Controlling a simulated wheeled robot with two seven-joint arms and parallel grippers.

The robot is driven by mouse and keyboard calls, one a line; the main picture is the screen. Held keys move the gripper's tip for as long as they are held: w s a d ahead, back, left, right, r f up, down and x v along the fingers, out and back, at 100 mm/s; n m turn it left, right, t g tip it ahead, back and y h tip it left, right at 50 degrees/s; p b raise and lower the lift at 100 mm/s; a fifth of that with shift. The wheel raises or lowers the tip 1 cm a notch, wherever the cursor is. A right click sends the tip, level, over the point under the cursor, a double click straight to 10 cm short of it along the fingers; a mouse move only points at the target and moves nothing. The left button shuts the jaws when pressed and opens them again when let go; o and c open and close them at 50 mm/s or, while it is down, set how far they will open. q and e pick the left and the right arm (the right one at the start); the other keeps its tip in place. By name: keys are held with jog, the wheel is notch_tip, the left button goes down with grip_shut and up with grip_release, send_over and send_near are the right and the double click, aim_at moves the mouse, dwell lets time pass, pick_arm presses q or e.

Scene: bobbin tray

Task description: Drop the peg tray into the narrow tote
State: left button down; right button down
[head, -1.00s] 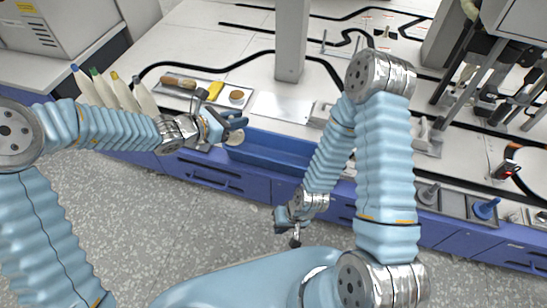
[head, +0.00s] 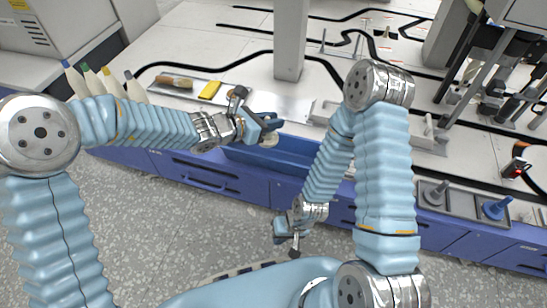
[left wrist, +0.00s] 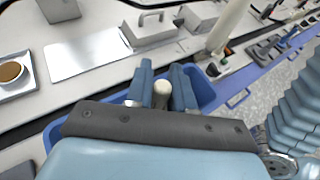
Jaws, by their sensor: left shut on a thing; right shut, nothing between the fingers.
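My left gripper (head: 263,127) is shut on a pale, round-ended peg (left wrist: 163,88), which shows between its fingers in the left wrist view. In the head view a pale round piece (head: 268,140) shows just below that gripper; I cannot tell how it joins the peg or whether a tray hangs beneath. The narrow blue tote (head: 290,158) lies along the bench's front edge, and the gripper is over its left part. The tote's wall also shows in the left wrist view (left wrist: 205,88). My right gripper (head: 293,246) is shut and empty, low in front of the bench.
A shallow tray with a brown-handled tool and a yellow block (head: 210,90) lies behind the left gripper. A grey post (head: 290,40) stands behind the tote.

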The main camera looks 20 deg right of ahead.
pick_arm(q)
jog(key=c, duration=0.9)
grip_release()
jog(key=p+v, duration=0.2)
jog(key=v, duration=1.2)
jog(key=shift+f, duration=0.1)
